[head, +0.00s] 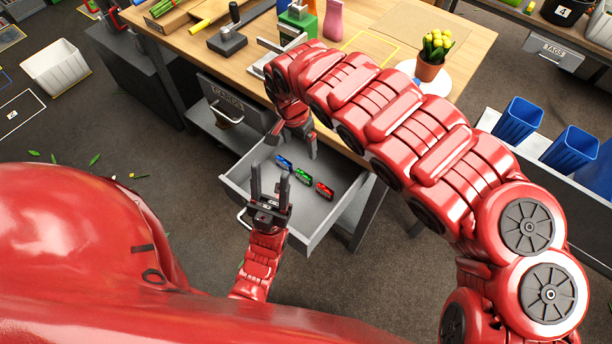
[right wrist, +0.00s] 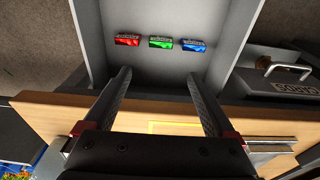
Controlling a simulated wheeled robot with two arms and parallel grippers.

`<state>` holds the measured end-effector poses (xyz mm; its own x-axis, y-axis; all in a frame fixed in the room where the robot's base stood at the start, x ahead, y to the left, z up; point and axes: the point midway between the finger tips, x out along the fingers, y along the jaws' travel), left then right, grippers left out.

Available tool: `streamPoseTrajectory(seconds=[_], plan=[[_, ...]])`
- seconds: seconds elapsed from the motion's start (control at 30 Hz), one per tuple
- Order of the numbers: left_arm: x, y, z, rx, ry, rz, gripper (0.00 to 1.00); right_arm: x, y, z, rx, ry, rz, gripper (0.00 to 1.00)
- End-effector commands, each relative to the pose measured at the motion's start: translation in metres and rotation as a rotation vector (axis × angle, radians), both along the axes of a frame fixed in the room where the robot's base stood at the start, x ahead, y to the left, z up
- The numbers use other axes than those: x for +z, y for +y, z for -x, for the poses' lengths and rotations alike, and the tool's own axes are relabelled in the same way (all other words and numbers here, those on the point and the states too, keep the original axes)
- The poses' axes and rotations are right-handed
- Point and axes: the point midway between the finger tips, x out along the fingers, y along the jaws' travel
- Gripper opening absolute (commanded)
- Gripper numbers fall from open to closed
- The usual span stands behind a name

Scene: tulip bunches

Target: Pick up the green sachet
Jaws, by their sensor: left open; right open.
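The green sachet (head: 303,177) lies flat in the open grey drawer (head: 318,213), between the blue sachet (head: 285,162) and the red sachet (head: 324,190). In the right wrist view the green sachet (right wrist: 163,43) is in the middle, with the red sachet (right wrist: 127,40) to its left and the blue sachet (right wrist: 195,46) to its right. My right gripper (head: 294,146) is open and empty above the drawer's back part, pointing at the sachets but apart from them. My left gripper (head: 270,182) is open and empty at the drawer's front left side.
The wooden table (head: 372,70) overhangs the back of the drawer. A closed drawer marked CARDS (head: 226,100) is to the left. Blue bins (head: 519,119) stand at right.

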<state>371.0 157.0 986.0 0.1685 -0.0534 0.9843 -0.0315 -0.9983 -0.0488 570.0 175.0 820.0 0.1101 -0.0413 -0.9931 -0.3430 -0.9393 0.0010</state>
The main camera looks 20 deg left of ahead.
Motion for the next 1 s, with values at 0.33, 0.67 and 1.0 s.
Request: streamPoseTrajectory(seconds=[0.33, 0.67, 1.0], plan=[[-0.014, 0.000, 0.000, 0.000, 0.000, 0.000, 0.50, -0.069, -0.002, -0.004, 0.002, 0.008, -0.001, 0.90], [-0.014, 0.000, 0.000, 0.000, 0.000, 0.000, 0.50, -0.113, -0.003, -0.010, 0.002, 0.004, -0.001, 0.90], [-0.014, 0.000, 0.000, 0.000, 0.000, 0.000, 0.50, -0.136, -0.003, -0.013, 0.002, 0.004, 0.000, 0.90]])
